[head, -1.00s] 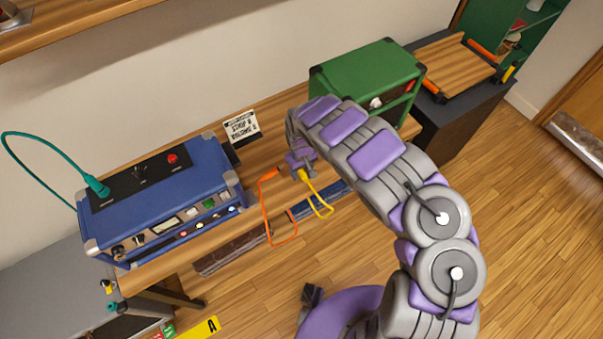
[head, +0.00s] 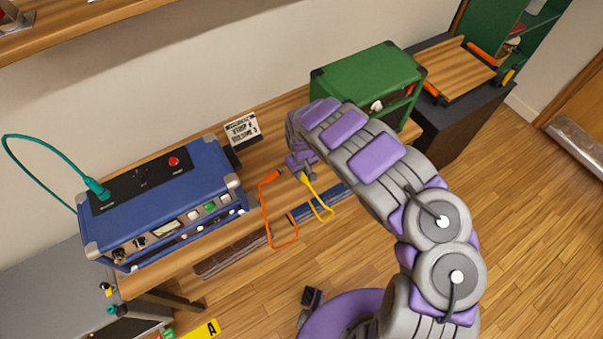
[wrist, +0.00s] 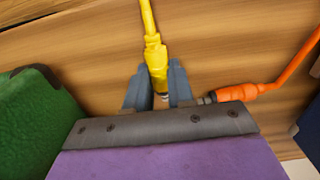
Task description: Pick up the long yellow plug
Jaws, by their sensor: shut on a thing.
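The long yellow plug (wrist: 155,62) lies between the fingers of my gripper (wrist: 158,88) in the wrist view, with its cable running away toward the top. My gripper is shut on it. In the head view my gripper (head: 303,172) is low over the wooden bench, and the yellow plug (head: 304,179) shows at its tip with its cable looping down to the right. The plug's metal end is partly hidden by the gripper. I cannot tell whether the plug touches the bench.
An orange plug and cable (head: 264,205) lie just left of my gripper; the orange plug (wrist: 236,92) is close to the right finger. A blue amp (head: 160,200) stands left on the bench (head: 215,245). A green amp (head: 365,80) stands right. A small sign (head: 242,131) stands behind.

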